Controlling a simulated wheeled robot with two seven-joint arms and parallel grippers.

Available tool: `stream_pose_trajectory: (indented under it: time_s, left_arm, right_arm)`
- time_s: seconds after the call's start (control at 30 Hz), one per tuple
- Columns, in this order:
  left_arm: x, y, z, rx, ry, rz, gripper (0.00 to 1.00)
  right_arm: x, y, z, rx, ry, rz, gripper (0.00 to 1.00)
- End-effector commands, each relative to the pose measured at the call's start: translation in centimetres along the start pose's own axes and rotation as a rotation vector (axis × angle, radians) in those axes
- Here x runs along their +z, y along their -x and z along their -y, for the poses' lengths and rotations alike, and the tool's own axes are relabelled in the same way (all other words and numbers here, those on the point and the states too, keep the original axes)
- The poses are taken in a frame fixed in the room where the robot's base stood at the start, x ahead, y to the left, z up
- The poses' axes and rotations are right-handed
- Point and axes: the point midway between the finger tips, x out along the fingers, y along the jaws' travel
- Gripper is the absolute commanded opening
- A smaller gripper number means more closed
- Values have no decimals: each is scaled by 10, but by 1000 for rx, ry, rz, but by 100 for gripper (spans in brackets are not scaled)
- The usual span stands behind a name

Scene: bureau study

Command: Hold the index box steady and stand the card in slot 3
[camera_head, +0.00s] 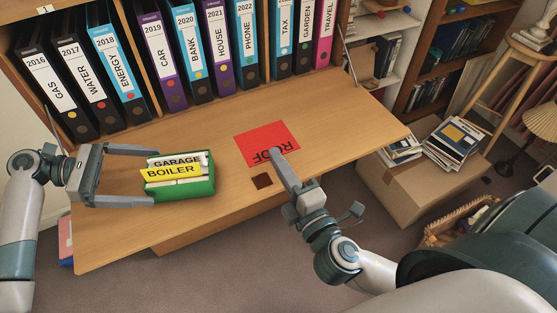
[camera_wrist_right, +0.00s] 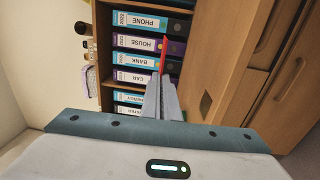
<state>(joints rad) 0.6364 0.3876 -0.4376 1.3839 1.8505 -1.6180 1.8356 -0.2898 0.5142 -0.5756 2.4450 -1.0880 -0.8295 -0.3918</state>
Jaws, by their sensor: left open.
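The green index box (camera_head: 207,184) stands on the wooden desk flap, with a white GARAGE card (camera_head: 178,160) and a yellow BOILER card (camera_head: 170,171) upright in it. My left gripper (camera_head: 149,176) is open at the box's left end, one finger toward its back and one toward its front. The red ROOF card (camera_head: 266,140) is in my right gripper (camera_head: 279,157), which is shut on its edge; its lettering is upside down in the head view. In the right wrist view the card (camera_wrist_right: 164,54) shows nearly edge-on beyond the closed fingers (camera_wrist_right: 160,90). Slot numbers cannot be read.
Labelled binders (camera_head: 125,75) line the shelf behind the flap (camera_head: 340,125). A dark square (camera_head: 262,181) lies on the flap between box and right gripper. A cardboard box (camera_head: 420,185) with books and a stool (camera_head: 520,60) stand at the right.

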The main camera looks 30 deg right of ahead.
Motion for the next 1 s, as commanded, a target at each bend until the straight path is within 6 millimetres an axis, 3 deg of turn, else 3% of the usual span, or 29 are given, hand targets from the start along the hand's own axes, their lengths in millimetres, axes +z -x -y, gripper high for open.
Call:
stream_pose_trajectory:
  time_s: [0.33,0.4,0.53,0.73,1.0]
  left_arm:
    - [-2,-41,1,-2,0,1,100]
    - [5,-47,1,-2,1,2,100]
    - [4,-60,1,-2,2,1,100]
    - [1,-74,0,-1,1,1,100]
    - [0,-78,0,0,0,0,100]
  right_arm:
    - [0,1,17,0,0,0,0]
    - [0,0,2,0,0,0,0]
    - [0,0,-6,0,0,0,0]
    - [0,-1,-13,0,0,0,0]
    - [0,-1,-14,0,0,0,0]
